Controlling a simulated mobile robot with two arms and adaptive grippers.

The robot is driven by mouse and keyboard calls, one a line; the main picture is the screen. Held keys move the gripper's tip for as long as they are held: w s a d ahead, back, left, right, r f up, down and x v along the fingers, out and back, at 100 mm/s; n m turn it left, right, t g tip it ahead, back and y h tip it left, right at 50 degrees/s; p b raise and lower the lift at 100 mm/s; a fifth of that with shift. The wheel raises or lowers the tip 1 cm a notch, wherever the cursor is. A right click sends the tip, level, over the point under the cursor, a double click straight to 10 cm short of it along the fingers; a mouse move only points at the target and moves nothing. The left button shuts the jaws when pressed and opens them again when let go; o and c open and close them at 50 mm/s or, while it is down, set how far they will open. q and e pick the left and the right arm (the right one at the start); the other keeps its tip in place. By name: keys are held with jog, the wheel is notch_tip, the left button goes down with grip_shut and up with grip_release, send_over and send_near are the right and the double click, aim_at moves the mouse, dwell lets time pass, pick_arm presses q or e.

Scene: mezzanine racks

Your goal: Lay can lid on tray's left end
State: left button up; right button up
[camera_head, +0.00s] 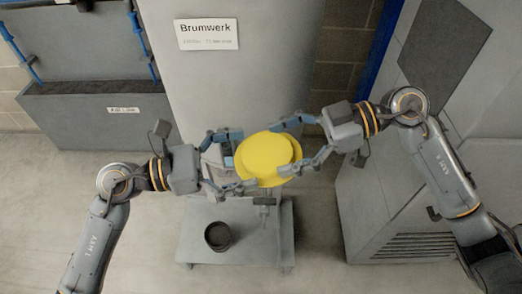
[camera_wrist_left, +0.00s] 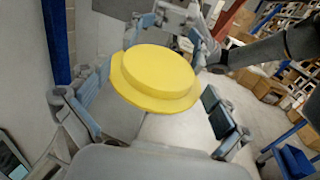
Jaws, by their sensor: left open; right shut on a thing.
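The yellow can lid (camera_head: 268,157) is held in the air between my two arms, above a low grey stand. My right gripper (camera_head: 282,147) is shut on the lid from the right. My left gripper (camera_head: 243,161) is open, with its fingers spread around the lid's left side. In the left wrist view the lid (camera_wrist_left: 155,78) lies ahead of and between my left fingers, with my right gripper (camera_wrist_left: 172,25) at its far edge. A dark open-topped can (camera_head: 218,236) stands on the grey stand (camera_head: 255,250). I cannot clearly make out a separate tray.
A tall grey cabinet (camera_head: 245,70) labelled Brumwerk stands behind the lid. A dark grey bin (camera_head: 95,117) is at the back left and a grey cabinet (camera_head: 385,205) is at the right. Pale floor is clear at the lower left. The left wrist view shows shelves with boxes (camera_wrist_left: 265,85).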

aim_at(254, 155)
pick_arm(q)
jog(key=shift+w+d, duration=0.2)
jog(key=shift+d, duration=0.6)
jog(key=shift+w+d, duration=0.15)
jog(key=shift+d, duration=0.65)
jog(key=c, duration=0.8)
pick_arm(e)
jog(key=shift+s, duration=0.1)
pick_arm(q)
jog(key=shift+c, duration=0.8)
pick_arm(e)
jog(key=o, duration=1.1)
jog(key=shift+d, duration=0.1)
